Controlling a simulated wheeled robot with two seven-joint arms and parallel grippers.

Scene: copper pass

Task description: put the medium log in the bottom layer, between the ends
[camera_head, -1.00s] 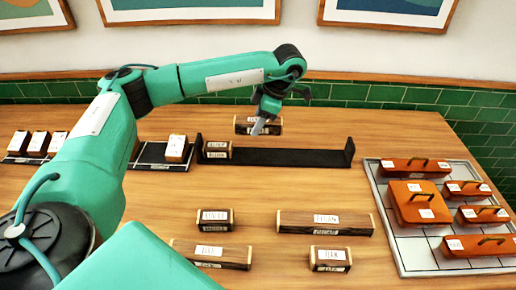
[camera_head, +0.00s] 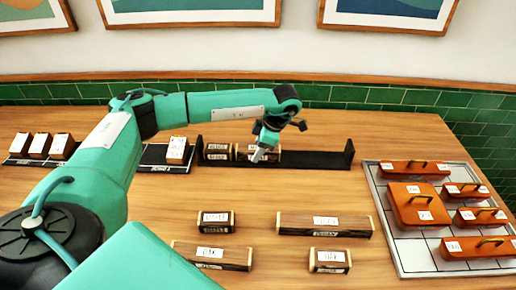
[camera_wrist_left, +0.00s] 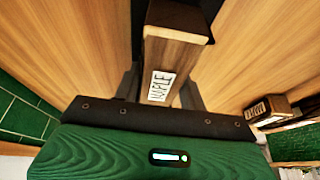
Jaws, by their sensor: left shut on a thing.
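The black rack (camera_head: 315,160) stands at the back middle of the table with an upright end at each side. A short dark log (camera_head: 217,152) lies in it against the left end. My left gripper (camera_head: 264,152) is shut on the medium log (camera_head: 272,157), which sits low at the rack, just right of the short log. In the left wrist view the medium log (camera_wrist_left: 172,55) shows wood grain and a white label, between the fingers. Whether it rests on the rack floor is hard to tell. My right gripper is out of view.
Several loose logs lie in front, including a long one (camera_head: 325,224), a short one (camera_head: 214,222) and one at front left (camera_head: 210,256). A tray (camera_head: 400,256) of orange lidded pieces stands right. Dark holders with white-topped blocks (camera_head: 177,150) stand left. The rack's right part is empty.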

